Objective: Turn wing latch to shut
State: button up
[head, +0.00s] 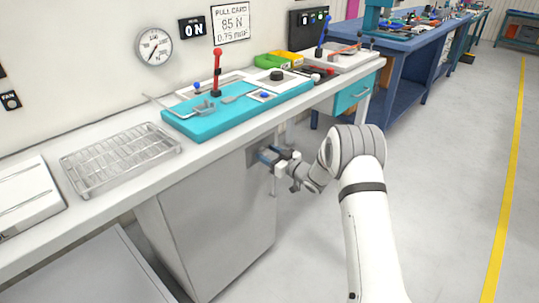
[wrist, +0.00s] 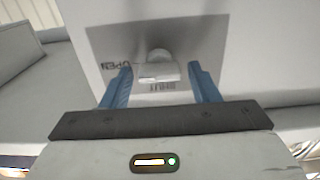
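The wing latch (wrist: 158,73) is a small pale bar with a rounded hub on a grey plate (wrist: 205,42) on the cabinet face. In the wrist view the bar lies roughly crosswise between my gripper's (wrist: 160,69) blue fingers. The fingers are open, one at each end of the bar, with a small gap seeming to show on both sides. An OPEN label (wrist: 115,65) reads at the left, and a SHUT label (wrist: 160,87) is upside down below the bar. In the head view my gripper (head: 268,155) is at the grey cabinet (head: 215,220), and the latch is hidden.
The white bench top (head: 130,205) overhangs the cabinet just above my gripper. On it are a teal fixture (head: 205,125) with a red lever (head: 217,65) and a wire rack (head: 120,160). A blue bench (head: 405,75) stands farther back. The floor at right is clear.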

jog(key=c, duration=0.8)
jog(key=shift+b, duration=0.4)
jog(key=n+b, duration=0.3)
jog(key=b, duration=0.1)
jog(key=shift+f+n, duration=0.3)
jog(key=shift+n, duration=0.1)
jog(key=n+b, duration=0.7)
jog(key=b, duration=0.1)
jog(key=n+b, duration=0.7)
jog(key=b, duration=0.2)
jog(key=shift+s+a, duration=0.15)
jog(key=shift+s, duration=0.05)
